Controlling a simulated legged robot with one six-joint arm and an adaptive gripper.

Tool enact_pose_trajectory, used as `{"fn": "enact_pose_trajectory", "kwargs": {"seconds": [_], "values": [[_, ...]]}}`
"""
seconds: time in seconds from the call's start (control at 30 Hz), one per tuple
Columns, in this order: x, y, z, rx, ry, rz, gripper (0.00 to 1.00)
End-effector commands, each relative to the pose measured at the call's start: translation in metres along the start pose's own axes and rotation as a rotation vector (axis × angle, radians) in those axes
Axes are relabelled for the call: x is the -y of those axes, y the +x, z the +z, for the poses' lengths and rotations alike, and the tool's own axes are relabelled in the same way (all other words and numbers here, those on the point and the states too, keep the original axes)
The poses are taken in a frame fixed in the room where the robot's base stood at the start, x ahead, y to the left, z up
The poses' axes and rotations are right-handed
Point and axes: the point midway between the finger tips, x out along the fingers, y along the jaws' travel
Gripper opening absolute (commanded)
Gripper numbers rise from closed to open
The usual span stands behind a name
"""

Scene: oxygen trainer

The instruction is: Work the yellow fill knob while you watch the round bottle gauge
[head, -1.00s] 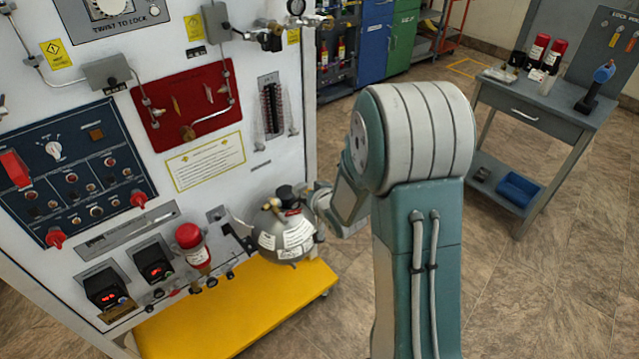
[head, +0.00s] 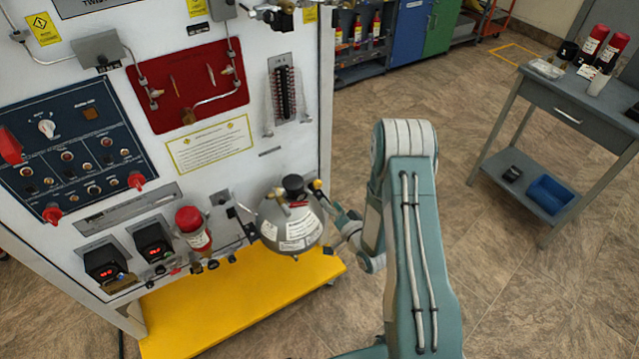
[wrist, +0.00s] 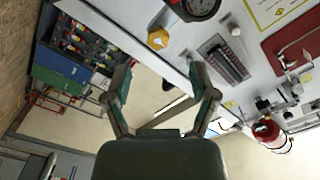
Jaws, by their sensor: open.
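The round grey bottle (head: 290,228) with white labels hangs at the panel's lower right, above a yellow platform. The yellow fill knob (head: 317,184) shows small at the bottle's upper right, and it is a yellow faceted knob in the wrist view (wrist: 158,38). The round gauge (wrist: 194,7) has a dark dial and is cut by the top edge of the wrist view; its reading is not legible. My gripper (wrist: 162,68) is open, its fingers spread below the knob in the picture, with nothing visible between them. In the head view my gripper (head: 340,212) is small, right of the bottle.
The white panel (head: 215,160) carries a red plate, switches and a red cylinder (head: 193,230) left of the bottle. The yellow platform (head: 230,305) juts out below. A grey cart (head: 560,105) stands at the right. Open floor lies between cart and panel.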

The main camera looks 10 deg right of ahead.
Motion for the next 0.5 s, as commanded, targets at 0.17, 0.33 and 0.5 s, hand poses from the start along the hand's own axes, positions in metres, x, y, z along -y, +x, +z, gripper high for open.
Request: {"fn": "enact_pose_trajectory", "kwargs": {"seconds": [0.17, 0.33, 0.5], "values": [[-0.002, 0.034, -0.003, -0.002, 0.003, -0.004, 0.74], [-0.004, 0.062, -0.005, -0.004, 0.005, -0.003, 0.74], [-0.003, 0.080, -0.003, -0.001, 0.004, 0.000, 0.74]]}}
